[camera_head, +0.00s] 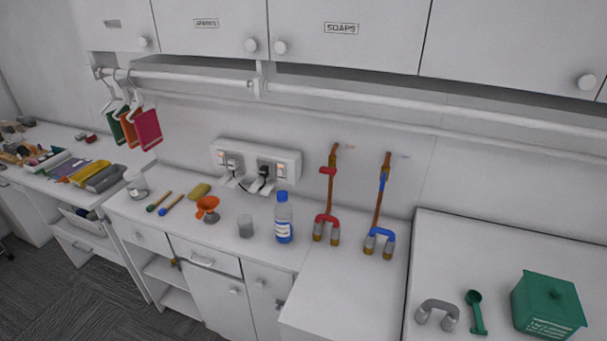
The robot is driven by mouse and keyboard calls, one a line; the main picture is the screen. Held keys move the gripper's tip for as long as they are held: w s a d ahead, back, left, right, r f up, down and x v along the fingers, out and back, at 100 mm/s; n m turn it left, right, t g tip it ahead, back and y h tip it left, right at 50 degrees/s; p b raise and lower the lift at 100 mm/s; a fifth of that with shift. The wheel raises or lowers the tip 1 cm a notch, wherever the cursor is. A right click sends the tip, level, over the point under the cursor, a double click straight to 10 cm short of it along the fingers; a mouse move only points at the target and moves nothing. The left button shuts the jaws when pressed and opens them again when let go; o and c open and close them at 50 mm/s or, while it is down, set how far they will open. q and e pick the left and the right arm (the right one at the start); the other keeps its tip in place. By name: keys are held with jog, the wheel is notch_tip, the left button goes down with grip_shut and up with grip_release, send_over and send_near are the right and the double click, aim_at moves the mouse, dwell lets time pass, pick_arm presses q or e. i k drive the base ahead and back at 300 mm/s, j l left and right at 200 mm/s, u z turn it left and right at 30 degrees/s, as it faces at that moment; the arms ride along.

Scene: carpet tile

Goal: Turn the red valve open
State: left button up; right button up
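A red valve (328,171) sits near the top of a copper pipe at the wall, right of the power sockets. The pipe runs down to a red U-shaped fitting (327,220) with grey ends at the counter's back. To its right a second copper pipe carries a blue valve (383,181) and a similar blue U-shaped fitting (380,235). Whether the red valve is open or shut cannot be told. Neither of my grippers is in view.
A blue-capped bottle (284,219) and a grey cup (245,226) stand left of the red pipe. A white rail (400,106) runs above, under the cupboards. A green box (548,304), green scoop (475,311) and grey U-shaped piece (437,313) lie right. The counter before the pipes is clear.

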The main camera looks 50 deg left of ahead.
aim_at(324, 169)
jog(key=u, duration=1.65)
jog(key=j, duration=0.25)
jog(key=i+j+z, duration=0.1)
jog(key=j+z, duration=0.25)
jog(key=j, duration=0.35)
jog(key=j+z, duration=0.35)
jog(key=j, duration=0.3)
